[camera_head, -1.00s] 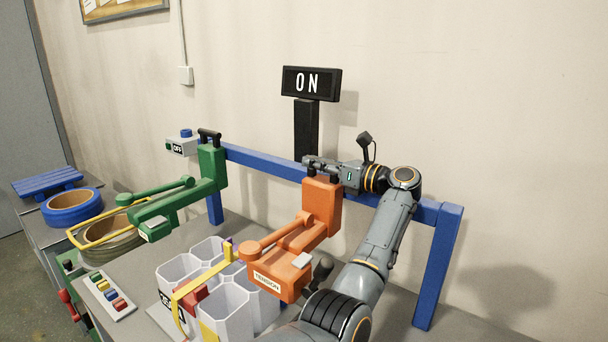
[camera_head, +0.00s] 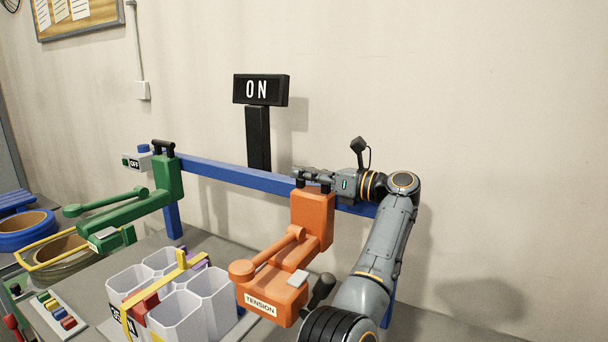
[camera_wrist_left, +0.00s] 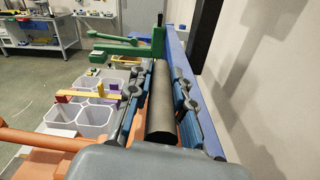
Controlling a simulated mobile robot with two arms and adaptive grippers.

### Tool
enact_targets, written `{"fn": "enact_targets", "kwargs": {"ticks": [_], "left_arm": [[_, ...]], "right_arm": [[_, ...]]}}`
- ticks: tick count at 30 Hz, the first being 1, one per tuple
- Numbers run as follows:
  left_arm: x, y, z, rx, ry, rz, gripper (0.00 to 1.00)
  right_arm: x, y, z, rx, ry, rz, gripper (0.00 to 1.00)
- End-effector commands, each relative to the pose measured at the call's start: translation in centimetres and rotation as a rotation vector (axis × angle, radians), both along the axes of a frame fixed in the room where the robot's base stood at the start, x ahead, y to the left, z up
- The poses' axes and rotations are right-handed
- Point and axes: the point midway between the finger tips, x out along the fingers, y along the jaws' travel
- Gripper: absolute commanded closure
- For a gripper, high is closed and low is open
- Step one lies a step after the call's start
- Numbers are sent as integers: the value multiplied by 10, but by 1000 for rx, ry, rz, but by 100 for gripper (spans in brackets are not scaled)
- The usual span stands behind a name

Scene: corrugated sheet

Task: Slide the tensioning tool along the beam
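The orange tensioning tool (camera_head: 312,218), labelled TENSION, sits on the blue beam (camera_head: 230,173). Its black top handle runs along the beam; the handle also shows in the wrist view (camera_wrist_left: 162,105). My left gripper (camera_head: 312,174) reaches over the tool's top from the right. Its two fingers (camera_wrist_left: 160,95) lie on both sides of the handle, shut on it. The fingers hide part of the handle in the head view. The tool stands right of the black sign post. My right gripper is not in view.
A black sign (camera_head: 261,90) reads ON behind the beam. White octagonal containers (camera_head: 178,322) with a yellow strap stand front left. The beam between both tools looks clear.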

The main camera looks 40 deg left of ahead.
Motion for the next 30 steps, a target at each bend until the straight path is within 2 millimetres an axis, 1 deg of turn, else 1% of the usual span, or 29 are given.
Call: {"fn": "enact_targets", "kwargs": {"ticks": [1, 2, 3, 11, 14, 17, 27, 30], "left_arm": [[1, -2, -1, -1, 2, -3, 66], [1, -2, -1, -1, 2, -3, 60], [1, -1, -1, 0, 2, -3, 57], [0, 0, 0, 1, 0, -1, 57], [1, -5, 0, 0, 1, -3, 57], [3, -18, 0, 0, 1, -4, 57], [12, -90, 0, 0, 4, -7, 57], [13, -106, 0, 1, 3, -5, 57]], "right_arm": [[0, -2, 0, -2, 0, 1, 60], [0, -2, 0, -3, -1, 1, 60], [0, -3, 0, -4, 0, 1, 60], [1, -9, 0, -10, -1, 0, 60], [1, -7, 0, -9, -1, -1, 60], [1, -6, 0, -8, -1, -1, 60], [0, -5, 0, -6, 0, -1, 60], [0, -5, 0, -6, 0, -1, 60]]}}
